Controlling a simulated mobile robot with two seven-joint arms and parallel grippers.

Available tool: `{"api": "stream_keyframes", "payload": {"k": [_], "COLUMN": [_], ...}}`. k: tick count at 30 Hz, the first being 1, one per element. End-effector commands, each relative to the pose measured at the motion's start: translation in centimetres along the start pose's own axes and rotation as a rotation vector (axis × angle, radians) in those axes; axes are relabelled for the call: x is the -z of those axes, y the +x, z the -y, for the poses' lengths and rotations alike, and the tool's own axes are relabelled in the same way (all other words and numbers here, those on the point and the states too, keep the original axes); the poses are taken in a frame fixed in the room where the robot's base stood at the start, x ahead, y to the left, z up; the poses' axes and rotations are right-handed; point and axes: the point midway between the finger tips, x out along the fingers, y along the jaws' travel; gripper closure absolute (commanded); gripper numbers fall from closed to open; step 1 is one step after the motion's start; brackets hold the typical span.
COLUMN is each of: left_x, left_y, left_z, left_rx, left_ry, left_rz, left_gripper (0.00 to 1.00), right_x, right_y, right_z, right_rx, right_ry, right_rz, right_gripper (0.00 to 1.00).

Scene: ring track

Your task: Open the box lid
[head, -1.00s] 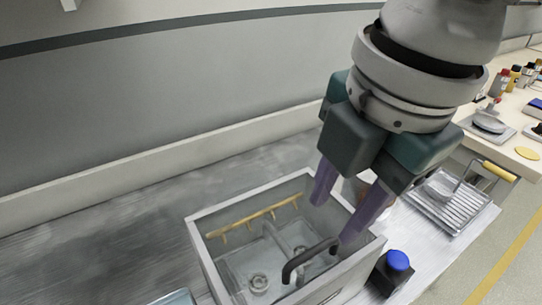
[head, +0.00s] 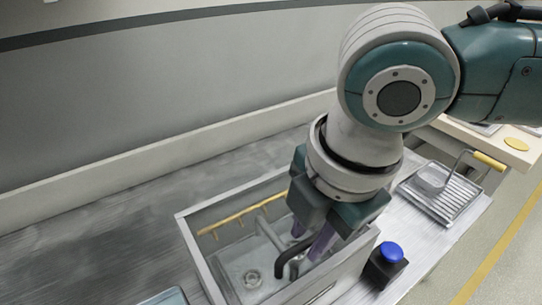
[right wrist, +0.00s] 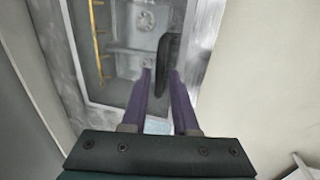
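A grey box (head: 354,267) stands on the bench below my right arm. Its top looks clear or open, and its inside shows through; I cannot make out the lid's edges. A black curved handle (head: 282,266) rises near its front side; it also shows in the right wrist view (right wrist: 163,62). My right gripper (head: 309,240) points down over the box, its purple fingers at the handle. In the right wrist view its fingertips (right wrist: 160,73) are apart, with the handle between or just beyond them; contact cannot be told. My left gripper is not in view.
A black block with a blue button (head: 391,252) stands right of the box. A ribbed metal tray (head: 450,203) with a yellow-handled tool (head: 489,160) lies further right. A yellow rail (head: 240,215) runs inside the box. The bench (head: 90,240) left of the box is mostly clear.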

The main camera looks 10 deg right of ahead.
Motion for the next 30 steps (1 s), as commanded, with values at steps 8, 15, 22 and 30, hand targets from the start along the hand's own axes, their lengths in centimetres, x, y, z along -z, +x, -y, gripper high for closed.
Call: {"api": "stream_keyframes", "payload": {"k": [8,15,22,30], "left_x": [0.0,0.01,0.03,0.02], "left_y": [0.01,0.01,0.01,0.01], "left_z": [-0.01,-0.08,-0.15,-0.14], "left_rx": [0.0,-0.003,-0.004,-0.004], "left_ry": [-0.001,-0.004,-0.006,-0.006], "left_rz": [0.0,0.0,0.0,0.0], "left_gripper": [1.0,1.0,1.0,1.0], "right_x": [-0.01,-0.02,-0.01,-0.01], "right_y": [-0.01,-0.02,-0.02,-0.02], "right_z": [0.01,0.02,0.02,0.02], "right_rx": [0.0,0.001,0.001,0.001], "right_ry": [0.0,0.0,0.0,0.0], "right_rz": [0.0,0.0,0.0,0.0], "right_gripper": [1.0,1.0,1.0,1.0]}}
